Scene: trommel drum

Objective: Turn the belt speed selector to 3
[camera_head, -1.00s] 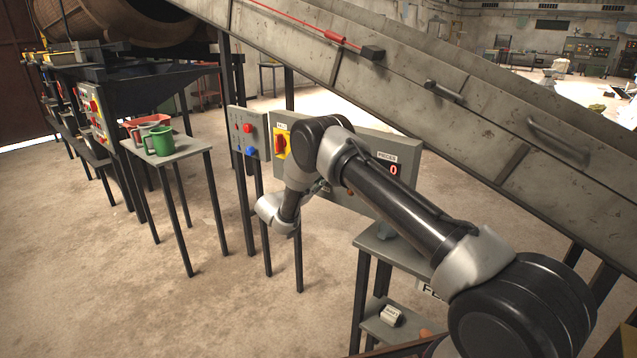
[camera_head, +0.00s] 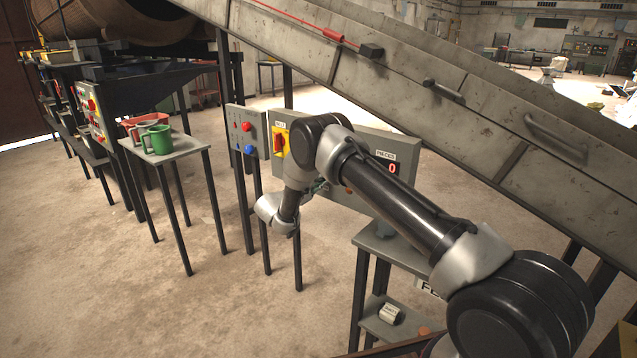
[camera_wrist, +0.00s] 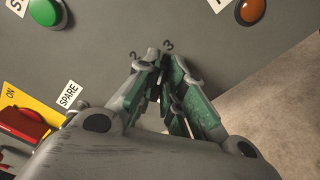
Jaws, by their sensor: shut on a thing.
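In the wrist view my gripper (camera_wrist: 163,72) reaches the grey panel, its two green-padded fingers close together at the printed digits 2 and 3. It is shut on the belt speed selector, which the fingers almost wholly hide; which way its pointer faces I cannot tell. The 3 (camera_wrist: 168,44) is just beyond the fingertips and the 2 (camera_wrist: 133,56) is to its left. In the head view my arm covers much of the control panel (camera_head: 407,150), and only a bit of green shows at the gripper (camera_head: 320,186).
A green button (camera_wrist: 45,12), an orange button (camera_wrist: 251,10) and a red switch on a yellow plate (camera_wrist: 25,122) sit near the gripper. The sloping conveyor (camera_head: 480,115) runs above the panel. A small table (camera_head: 185,148) with a green mug (camera_head: 158,139) stands left.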

